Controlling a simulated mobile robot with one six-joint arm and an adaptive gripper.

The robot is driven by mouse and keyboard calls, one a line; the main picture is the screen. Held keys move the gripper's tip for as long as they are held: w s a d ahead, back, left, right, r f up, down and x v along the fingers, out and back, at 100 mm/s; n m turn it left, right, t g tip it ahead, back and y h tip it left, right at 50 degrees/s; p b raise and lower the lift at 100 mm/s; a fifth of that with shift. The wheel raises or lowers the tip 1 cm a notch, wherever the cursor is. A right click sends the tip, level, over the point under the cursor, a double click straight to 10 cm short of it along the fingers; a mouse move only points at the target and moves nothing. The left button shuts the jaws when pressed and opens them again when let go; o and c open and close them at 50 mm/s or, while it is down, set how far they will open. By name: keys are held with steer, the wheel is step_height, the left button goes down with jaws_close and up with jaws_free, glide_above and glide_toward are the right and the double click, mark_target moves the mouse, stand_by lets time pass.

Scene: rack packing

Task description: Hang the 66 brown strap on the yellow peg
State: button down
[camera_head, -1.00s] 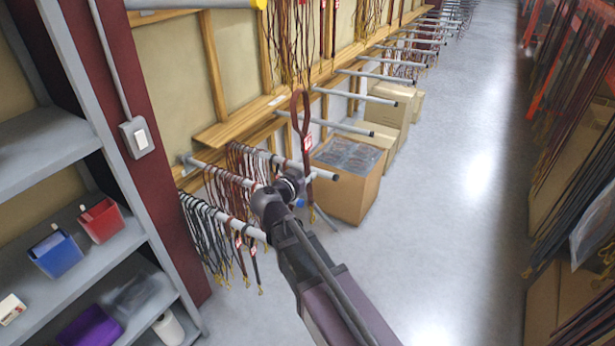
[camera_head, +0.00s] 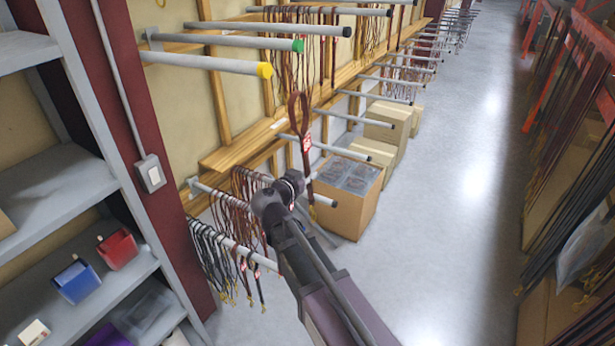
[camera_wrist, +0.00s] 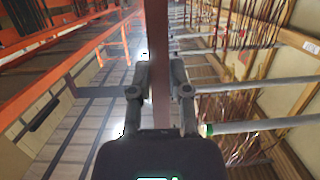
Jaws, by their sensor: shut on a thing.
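The brown strap (camera_head: 300,108) has a loop standing up at its top and a red and white tag below the loop. My gripper (camera_head: 309,181) is shut on the strap below the tag. In the wrist view the strap is a brown band (camera_wrist: 160,50) between the two fingers of my gripper (camera_wrist: 164,80). The yellow peg (camera_head: 215,63) is a grey rod with a yellow tip, sticking out from the wall at the upper left. It is bare. The strap is to the right of the yellow tip and lower in the picture, apart from it.
A green-tipped peg (camera_head: 235,43) and a black-tipped peg (camera_head: 270,29) are close behind the yellow one. Lower pegs hold hanging straps (camera_head: 225,255). A grey shelf (camera_head: 60,255) stands at left. Cardboard boxes (camera_head: 345,210) stand beyond my gripper. The aisle floor at right is clear.

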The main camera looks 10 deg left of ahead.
mark_target(307, 147)
steer(key=r+p, duration=0.2)
steer(key=r, duration=0.1)
steer(key=r+p, duration=0.5)
steer(key=r, duration=0.1)
steer(key=shift+w+a, duration=0.15)
steer(key=shift+w, duration=0.2)
steer(key=shift+w+a+f, duration=0.1)
steer(key=shift+w+a, duration=0.05)
steer(key=shift+a, duration=0.1)
steer(key=w+a+f+b, duration=0.1)
steer(key=w+a, duration=0.1)
steer(key=a, duration=0.4)
steer(key=w+a+f+b, duration=0.1)
steer(key=w+a+f, duration=0.1)
steer(key=a, duration=0.4)
steer(key=shift+w+a+b, duration=0.15)
steer(key=shift+w+b, duration=0.25)
steer(key=shift+w, duration=0.1)
stand_by(2.0)
steer(key=shift+f, duration=0.15)
stand_by(0.6)
steer(key=c, duration=0.5)
jaws_free()
steer(key=shift+r, duration=0.25)
